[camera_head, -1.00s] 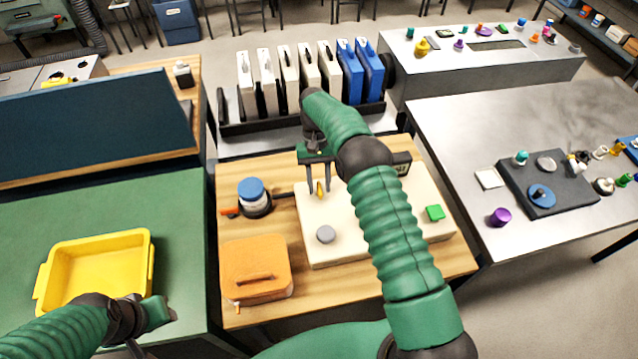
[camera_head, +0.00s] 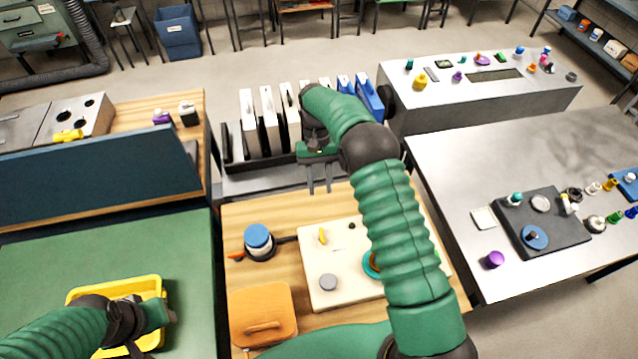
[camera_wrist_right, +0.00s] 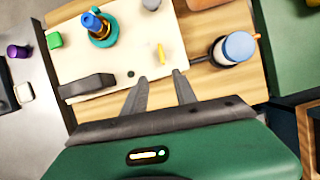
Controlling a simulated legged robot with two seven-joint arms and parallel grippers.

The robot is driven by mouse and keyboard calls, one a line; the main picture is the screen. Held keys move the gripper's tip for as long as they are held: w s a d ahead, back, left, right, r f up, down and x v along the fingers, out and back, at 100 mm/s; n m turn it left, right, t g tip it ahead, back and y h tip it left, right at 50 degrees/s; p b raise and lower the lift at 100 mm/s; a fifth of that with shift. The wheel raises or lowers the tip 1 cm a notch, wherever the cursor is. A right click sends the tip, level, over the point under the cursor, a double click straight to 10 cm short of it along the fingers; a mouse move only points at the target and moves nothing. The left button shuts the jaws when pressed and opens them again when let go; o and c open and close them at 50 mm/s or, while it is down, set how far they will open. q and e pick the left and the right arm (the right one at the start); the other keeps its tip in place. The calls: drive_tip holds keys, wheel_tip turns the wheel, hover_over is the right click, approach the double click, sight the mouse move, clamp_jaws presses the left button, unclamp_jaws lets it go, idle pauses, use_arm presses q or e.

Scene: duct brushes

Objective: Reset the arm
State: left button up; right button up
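My right gripper (camera_head: 319,187) hangs in the middle of the head view, above the back edge of the wooden table. Its two fingers are apart with nothing between them. In the right wrist view its fingers (camera_wrist_right: 160,86) also stand apart and empty, and the cream board (camera_wrist_right: 85,25) lies beyond them. A small yellow piece (camera_head: 323,236) sits on the board, clear of the fingers. My left gripper (camera_head: 165,314) is at the lower left, over the yellow tray (camera_head: 150,285); I cannot tell its opening.
A blue-lidded jar (camera_head: 258,238) and an orange case (camera_head: 263,315) are left of the board. Upright white and blue panels (camera_head: 247,115) stand in a rack behind my right gripper. A dark pad (camera_head: 540,220) with small parts lies on the right metal table. Floor shows between the tables.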

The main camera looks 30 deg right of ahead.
drive_tip(key=s+a+n+t+b, duration=0.1)
drive_tip(key=s+a+t+b, duration=0.1)
drive_tip(key=s, duration=0.8)
drive_tip(key=s+a+r+n+t+h+b, duration=0.1)
drive_tip(key=s+a+n+t+b, duration=0.1)
drive_tip(key=s+a+t, duration=0.3)
drive_tip(key=s+b, duration=0.1)
drive_tip(key=s, duration=0.3)
drive_tip(key=shift+s+a+r+n, duration=0.25)
drive_tip(key=shift+s+n, duration=0.05)
drive_tip(key=shift+s, duration=0.05)
drive_tip(key=shift+w+a, duration=0.1)
drive_tip(key=shift+a, duration=0.05)
idle(1.2)
